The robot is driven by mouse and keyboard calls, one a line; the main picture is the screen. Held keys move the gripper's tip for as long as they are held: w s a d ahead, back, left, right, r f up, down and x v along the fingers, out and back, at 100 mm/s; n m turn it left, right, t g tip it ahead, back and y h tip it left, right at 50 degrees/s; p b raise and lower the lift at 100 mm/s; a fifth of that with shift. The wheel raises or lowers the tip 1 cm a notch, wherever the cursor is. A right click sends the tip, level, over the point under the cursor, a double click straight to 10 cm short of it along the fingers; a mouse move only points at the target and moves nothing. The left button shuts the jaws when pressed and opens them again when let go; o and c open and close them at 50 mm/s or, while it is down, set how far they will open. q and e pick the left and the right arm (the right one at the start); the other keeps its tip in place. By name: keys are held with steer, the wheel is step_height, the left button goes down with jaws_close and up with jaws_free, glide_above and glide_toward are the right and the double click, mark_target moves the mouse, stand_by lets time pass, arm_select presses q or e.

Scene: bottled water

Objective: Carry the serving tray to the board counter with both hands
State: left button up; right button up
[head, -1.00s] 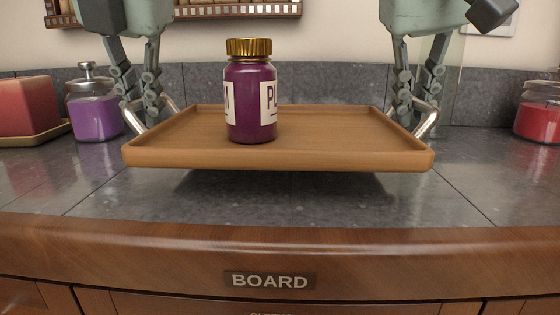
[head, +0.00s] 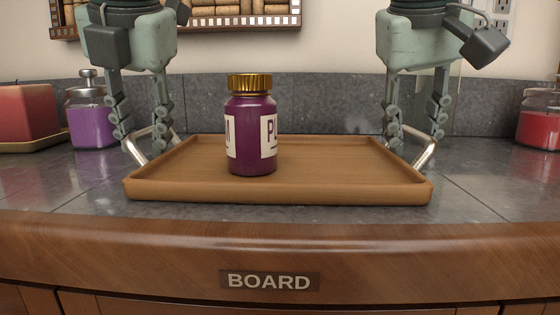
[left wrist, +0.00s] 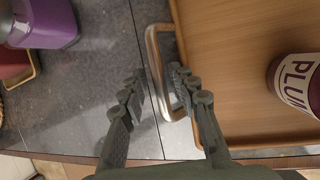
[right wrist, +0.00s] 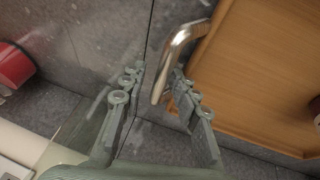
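The wooden serving tray (head: 330,188) sits level on the grey counter (head: 85,195) above the BOARD label (head: 269,281). It has a metal handle at each end. A purple bottle (head: 252,135) with a gold cap stands upright on it, left of centre. My left gripper (head: 141,138) is open, its fingers apart on both sides of the left handle (left wrist: 156,68). My right gripper (head: 415,138) is open around the right handle (right wrist: 172,52) in the same way. Both wrist views show gaps between the fingers and the handle bars.
A purple jar (head: 92,125) and a pink candle (head: 27,115) on a dish stand left of the tray. A red jar (head: 540,127) stands at the far right. The grey backsplash (head: 320,95) is behind. Bare counter lies between the tray and the red jar.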

arm_select(q)
steer(key=v, duration=0.8)
arm_select(e)
steer(key=v, duration=1.2)
arm_select(q)
steer(key=shift+s+f, duration=0.1)
arm_select(e)
steer(key=shift+s+f, duration=0.1)
